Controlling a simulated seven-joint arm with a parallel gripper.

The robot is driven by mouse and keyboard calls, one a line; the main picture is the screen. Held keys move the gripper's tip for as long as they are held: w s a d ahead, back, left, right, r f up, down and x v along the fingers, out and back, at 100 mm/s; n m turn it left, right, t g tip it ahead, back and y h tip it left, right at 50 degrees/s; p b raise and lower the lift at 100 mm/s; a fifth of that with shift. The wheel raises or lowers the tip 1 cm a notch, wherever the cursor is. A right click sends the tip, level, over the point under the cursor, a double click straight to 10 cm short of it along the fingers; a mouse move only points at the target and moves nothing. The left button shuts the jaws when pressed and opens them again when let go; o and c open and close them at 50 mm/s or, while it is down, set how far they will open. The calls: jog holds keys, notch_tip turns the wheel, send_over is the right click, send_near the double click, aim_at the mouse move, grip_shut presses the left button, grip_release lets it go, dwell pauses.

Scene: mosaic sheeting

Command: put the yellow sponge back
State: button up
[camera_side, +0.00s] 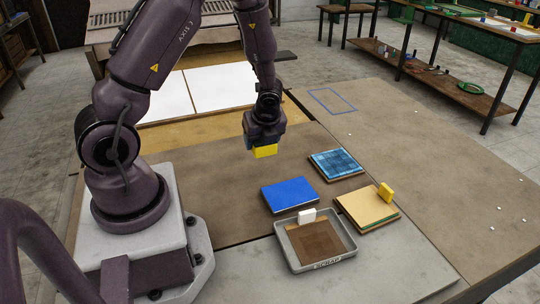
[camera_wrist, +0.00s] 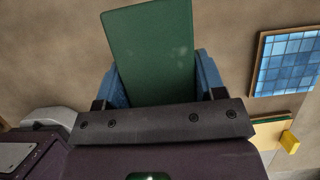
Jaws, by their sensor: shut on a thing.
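The yellow sponge (camera_side: 265,151) is held under my gripper (camera_side: 264,141), above the brown worktop left of the tile panel. In the side view its yellow lower part shows; the jaws hide the rest. In the wrist view, a green face of the held sponge (camera_wrist: 150,45) fills the space between the blue fingers of my gripper (camera_wrist: 158,80). My gripper is shut on it. Its underside is hidden there. A blue rectangle outline (camera_side: 332,102) is marked on the worktop at the back, with nothing inside it.
A blue board (camera_side: 290,195), a blue tiled panel (camera_side: 336,164) and a stack of sheets (camera_side: 367,208) with a small yellow block (camera_side: 386,192) lie in front. A grey SCRAP tray (camera_side: 345,246) holds a brown sheet; a white block (camera_side: 307,215) sits at its back edge. The right worktop is mostly clear.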

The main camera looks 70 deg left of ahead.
send_over(268, 162)
jog(key=d, duration=0.2)
jog(key=f, duration=0.4)
jog(key=shift+s+a, duration=0.1)
jog(key=shift+a, duration=0.15)
jog(key=shift+w+a+f, duration=0.1)
jog(key=shift+f, duration=0.85)
jog(key=shift+w+a+f, duration=0.1)
jog(key=shift+f, duration=0.8)
jog(key=shift+f, duration=0.1)
jog(key=o, duration=1)
jog(key=shift+c, duration=0.2)
